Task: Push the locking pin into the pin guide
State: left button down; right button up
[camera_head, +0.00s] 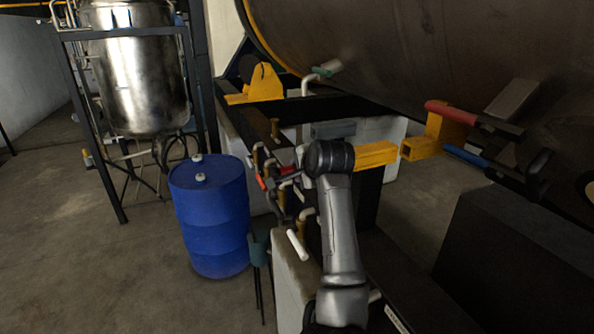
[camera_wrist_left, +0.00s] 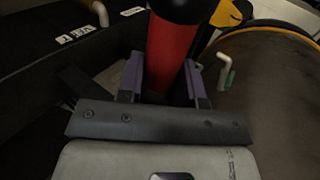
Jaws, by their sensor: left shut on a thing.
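In the left wrist view my left gripper (camera_wrist_left: 165,88) has its two purple fingers shut around a red cylinder (camera_wrist_left: 172,50) with a black end, which looks like the locking pin's handle. In the head view my left gripper (camera_head: 287,176) is beyond the black wrist joint, left of it. A little red (camera_head: 289,170) shows there, but the fingers are small and mostly hidden. A yellow square tube (camera_head: 375,155) sticks out right of the wrist. Another yellow square tube (camera_head: 420,148) faces it across a gap. I cannot tell which part is the pin guide. My right gripper is not in view.
A blue drum (camera_head: 210,215) stands left of the arm. Bent pipes with handles crowd the frame beside the gripper. A large dark tank (camera_head: 400,45) overhangs the back right, with a red handle (camera_head: 450,112) and a blue handle (camera_head: 466,156). Open floor lies at lower left.

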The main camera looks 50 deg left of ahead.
pick_arm(q)
jog(key=shift+w+d+r, duration=0.1)
jog(key=shift+w+d, duration=0.15)
jog(key=shift+w, duration=0.4)
jog(key=shift+w+d+r, duration=0.1)
jog(key=shift+w+d, duration=0.15)
jog(key=shift+w, duration=0.4)
jog(key=shift+w+d+f+p, duration=0.1)
jog(key=shift+w+d+p, duration=0.25)
jog(key=shift+w, duration=0.45)
jog(key=shift+w+d+f+p, duration=0.1)
jog(key=shift+w+d+p, duration=0.2)
jog(key=shift+w, duration=0.5)
jog(key=shift+w+d+p, duration=0.25)
jog(key=shift+w+d, duration=0.1)
jog(key=shift+w, duration=0.4)
jog(key=shift+w+d+p, duration=0.25)
jog(key=shift+w+d, duration=0.05)
jog(key=shift+w, duration=0.4)
jog(key=shift+w+d, duration=0.1)
jog(key=shift+w, duration=0.1)
jog(key=shift+w+d, duration=0.1)
jog(key=shift+w, duration=0.05)
jog(key=shift+f, duration=0.1)
jog(key=shift+w+d, duration=0.1)
jog(key=shift+w, duration=0.15)
jog(key=shift+w+d, duration=0.1)
jog(key=shift+w, duration=0.1)
